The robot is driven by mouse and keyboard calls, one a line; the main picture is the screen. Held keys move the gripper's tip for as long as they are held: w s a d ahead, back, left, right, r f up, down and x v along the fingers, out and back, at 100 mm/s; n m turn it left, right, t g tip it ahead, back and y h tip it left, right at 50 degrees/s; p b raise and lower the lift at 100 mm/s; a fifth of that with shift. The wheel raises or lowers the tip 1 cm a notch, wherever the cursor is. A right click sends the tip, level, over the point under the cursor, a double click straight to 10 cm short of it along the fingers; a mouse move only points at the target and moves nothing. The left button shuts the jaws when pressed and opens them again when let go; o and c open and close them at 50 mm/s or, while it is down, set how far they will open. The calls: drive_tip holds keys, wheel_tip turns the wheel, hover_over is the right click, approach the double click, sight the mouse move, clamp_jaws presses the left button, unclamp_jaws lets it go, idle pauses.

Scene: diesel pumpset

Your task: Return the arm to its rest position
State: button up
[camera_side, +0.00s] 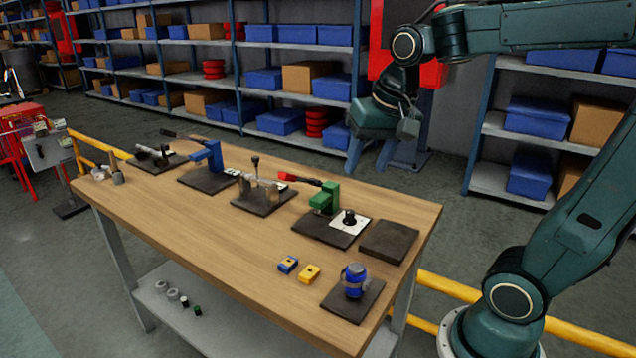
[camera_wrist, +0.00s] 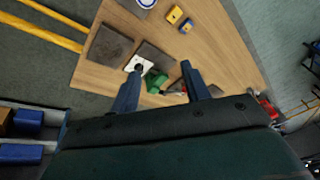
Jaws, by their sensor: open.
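My gripper (camera_side: 370,155) hangs from my green arm above the far right part of the wooden table (camera_side: 180,225). Its two blue fingers point down and stand apart, with nothing between them in the side view. In the wrist view my gripper (camera_wrist: 160,88) also shows its fingers spread, with the table beyond them. A green press with a red handle (camera_side: 325,198) stands on a dark mat below and to the left of my gripper. It shows partly between the fingers in the wrist view, apart from them.
A blue round device (camera_side: 354,280) sits on a mat at the near right. A blue block (camera_side: 288,264), a yellow block (camera_side: 309,273) and an empty dark mat (camera_side: 388,242) lie nearby. A blue tool (camera_side: 212,155) stands farther left. Shelves and a yellow rail (camera_side: 445,287) surround the table.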

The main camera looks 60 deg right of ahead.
drive_tip(key=s+a+f+n+t, duration=0.2)
drive_tip(key=s+a+n, duration=0.3)
drive_tip(key=s+n, duration=0.2)
drive_tip(key=s, duration=0.2)
drive_tip(key=shift+s+a+n+y, duration=0.25)
drive_tip(key=shift+s+n+y, duration=0.05)
drive_tip(key=shift+s, duration=0.05)
drive_tip(key=o, duration=0.7)
drive_tip(key=shift+w, duration=0.1)
drive_tip(key=o, duration=0.4)
drive_tip(key=shift+w+r, duration=0.1)
drive_tip(key=shift+w, duration=0.1)
drive_tip(key=shift+o, duration=0.3)
drive_tip(key=shift+w+r+m, duration=0.15)
drive_tip(key=shift+w+m, duration=0.1)
drive_tip(key=shift+m, duration=0.15)
drive_tip(key=w+d+f+m+g, duration=0.1)
drive_tip(key=w+m+g, duration=0.4)
drive_tip(key=w+m, duration=1.2)
drive_tip(key=w+f, duration=0.1)
drive_tip(key=w, duration=0.7)
drive_tip(key=shift+d+g, duration=0.3)
drive_tip(key=shift+d, duration=0.05)
drive_tip(key=shift+w+f, duration=0.1)
